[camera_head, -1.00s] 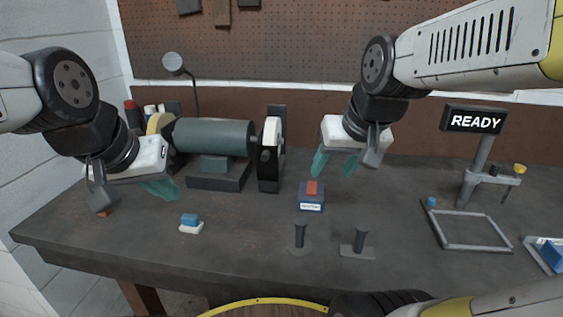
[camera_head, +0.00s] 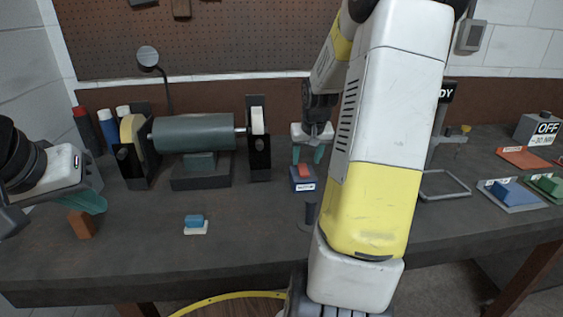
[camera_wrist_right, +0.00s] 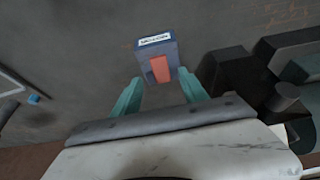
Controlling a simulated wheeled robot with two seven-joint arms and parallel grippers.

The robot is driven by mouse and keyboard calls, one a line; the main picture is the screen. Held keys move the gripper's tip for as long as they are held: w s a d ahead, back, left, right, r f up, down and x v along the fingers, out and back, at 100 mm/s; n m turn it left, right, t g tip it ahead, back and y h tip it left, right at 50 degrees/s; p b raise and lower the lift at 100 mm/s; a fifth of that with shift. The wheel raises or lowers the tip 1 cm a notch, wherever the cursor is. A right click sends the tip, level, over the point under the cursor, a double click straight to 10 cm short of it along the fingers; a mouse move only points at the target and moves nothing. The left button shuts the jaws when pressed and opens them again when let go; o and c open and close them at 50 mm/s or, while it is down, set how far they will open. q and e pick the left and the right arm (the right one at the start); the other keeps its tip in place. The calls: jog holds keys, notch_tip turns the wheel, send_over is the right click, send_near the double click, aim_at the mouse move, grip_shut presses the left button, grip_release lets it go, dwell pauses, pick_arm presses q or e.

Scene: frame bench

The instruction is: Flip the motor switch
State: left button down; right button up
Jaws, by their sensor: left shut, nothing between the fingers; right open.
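The motor switch (camera_head: 303,184) is a small dark blue box with a red rocker (camera_head: 306,171) and a white label, on the bench right of the grey motor (camera_head: 195,133). In the right wrist view the switch (camera_wrist_right: 152,52) stands just beyond the fingertips, its red rocker (camera_wrist_right: 160,69) between their lines. My right gripper (camera_head: 308,157) is open and empty, its teal fingers pointing down just above and behind the switch; contact cannot be told. My left gripper (camera_head: 97,204) is shut and empty at the left, near an orange-brown block (camera_head: 82,224).
My right arm crosses the middle right, hiding part of the bench and the READY sign. A blue block on a white pad (camera_head: 195,225) lies front centre. An empty grey frame (camera_head: 442,185), colored blocks on plates (camera_head: 512,194) and an OFF box (camera_head: 540,128) are at right.

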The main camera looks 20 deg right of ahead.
aim_at(304, 170)
jog(key=x, duration=0.5)
jog(key=shift+f, duration=0.2)
